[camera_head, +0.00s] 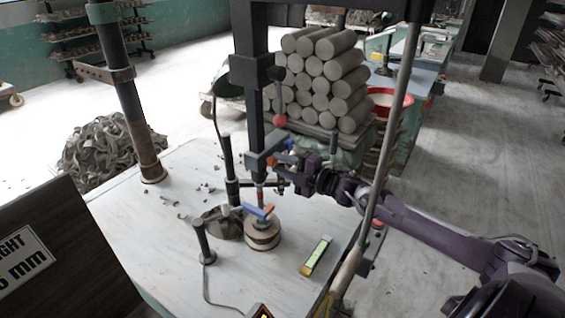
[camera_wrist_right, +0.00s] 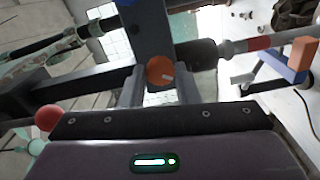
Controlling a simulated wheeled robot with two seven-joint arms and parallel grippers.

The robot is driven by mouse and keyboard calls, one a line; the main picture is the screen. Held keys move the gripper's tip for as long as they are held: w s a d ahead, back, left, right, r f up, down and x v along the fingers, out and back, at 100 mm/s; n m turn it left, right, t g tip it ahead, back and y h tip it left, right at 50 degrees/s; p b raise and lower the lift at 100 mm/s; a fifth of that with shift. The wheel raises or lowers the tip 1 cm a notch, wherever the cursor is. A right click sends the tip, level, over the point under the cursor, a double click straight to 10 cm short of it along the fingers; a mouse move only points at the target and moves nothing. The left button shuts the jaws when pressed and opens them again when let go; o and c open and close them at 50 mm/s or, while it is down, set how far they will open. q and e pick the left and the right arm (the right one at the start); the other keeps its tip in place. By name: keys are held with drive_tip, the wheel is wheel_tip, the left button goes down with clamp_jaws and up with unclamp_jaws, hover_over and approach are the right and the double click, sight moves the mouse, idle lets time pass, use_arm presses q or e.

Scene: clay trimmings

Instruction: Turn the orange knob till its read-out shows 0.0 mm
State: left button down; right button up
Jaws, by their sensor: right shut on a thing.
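The orange knob (camera_wrist_right: 160,70) sits between the two fingers of my right gripper (camera_wrist_right: 160,84) in the right wrist view, with a pale mark on its face. The fingers are shut on it, in front of a blue-grey post. In the head view the knob (camera_head: 271,160) shows small beside the blue-grey bracket, with my right gripper (camera_head: 279,167) reaching it from the right. A white sign with dark letters (camera_head: 22,262), cut off at the left edge, shows "GHT" and a figure ending in "6 mm". My left gripper is out of view.
Below the bracket, a blue bar with an orange end (camera_head: 258,211) lies over a round stack (camera_head: 263,236) on the white table (camera_head: 170,240). A red ball lever (camera_head: 280,120) stands above. A slanted pole (camera_head: 385,130) passes in front of my right arm. Stacked clay logs (camera_head: 322,75) are behind.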

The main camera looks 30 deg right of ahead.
drive_tip(key=shift+f+m, duration=0.1)
drive_tip(key=shift+m, duration=0.4)
drive_tip(key=o, duration=1)
drive_tip(key=shift+c, duration=0.2)
drive_tip(key=shift+s, duration=0.1)
drive_tip(key=shift+s+d+f, duration=0.1)
drive_tip(key=shift+s+d, duration=0.15)
drive_tip(key=shift+s, duration=0.2)
drive_tip(key=v, duration=0.6)
drive_tip(key=shift+s+b, duration=0.3)
drive_tip(key=shift+d, duration=0.1)
